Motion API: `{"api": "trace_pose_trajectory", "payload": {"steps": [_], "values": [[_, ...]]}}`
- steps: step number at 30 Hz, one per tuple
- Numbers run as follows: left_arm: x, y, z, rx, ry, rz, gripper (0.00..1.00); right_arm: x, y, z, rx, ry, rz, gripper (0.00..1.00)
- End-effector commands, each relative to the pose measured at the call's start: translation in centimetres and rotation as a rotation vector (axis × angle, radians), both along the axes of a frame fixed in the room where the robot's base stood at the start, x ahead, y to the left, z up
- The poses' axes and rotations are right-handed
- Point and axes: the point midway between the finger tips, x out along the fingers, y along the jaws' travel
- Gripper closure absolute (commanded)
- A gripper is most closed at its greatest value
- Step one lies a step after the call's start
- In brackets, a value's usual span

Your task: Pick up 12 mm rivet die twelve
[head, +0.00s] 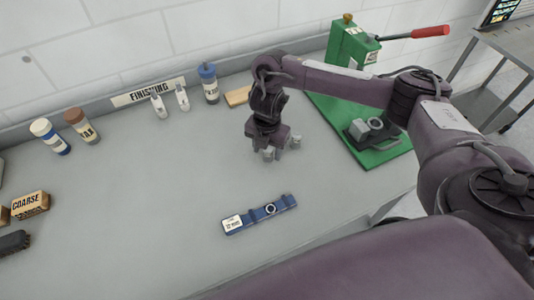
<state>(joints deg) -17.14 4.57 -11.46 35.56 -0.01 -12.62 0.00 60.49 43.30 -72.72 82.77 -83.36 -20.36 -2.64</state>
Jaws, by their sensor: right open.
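A blue bar-shaped holder (255,217) lies on the grey bench with a white label at its left end; the label is too small to read. A small dark ring with a pale rim (270,209) sits in or on it, right of the middle. I cannot tell whether this is the 12 mm rivet die. My right gripper (281,150) is open above the bench, behind the blue holder and apart from it, with its fingers pointing down. I see nothing clearly between its fingertips. My left gripper is not in view.
A green press (349,57) with a red-tipped lever stands at the back right; a grey block (360,130) is on its base. Bottles, a FINISHING sign (148,92) and a wooden block (237,97) line the back. A COARSE brush (30,204) lies left.

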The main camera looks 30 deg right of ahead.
Motion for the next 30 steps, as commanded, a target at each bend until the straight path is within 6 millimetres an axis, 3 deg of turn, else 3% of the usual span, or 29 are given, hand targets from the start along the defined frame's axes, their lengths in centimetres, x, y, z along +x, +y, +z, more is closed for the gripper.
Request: {"api": "trace_pose_trajectory", "payload": {"steps": [3,11,22,30], "values": [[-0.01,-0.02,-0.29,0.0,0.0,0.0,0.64,-0.1,0.03,-1.18,0.0,0.003,-0.001,0.49],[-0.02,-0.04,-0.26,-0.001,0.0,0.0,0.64,-0.02,0.0,-1.22,0.0,0.0,0.0,0.51],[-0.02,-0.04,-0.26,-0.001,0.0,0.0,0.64,-0.02,0.01,-1.2,0.0,0.0,0.0,0.99],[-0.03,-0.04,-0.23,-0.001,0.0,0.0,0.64,0.02,0.02,-1.08,0.001,-0.001,0.0,1.0]]}}
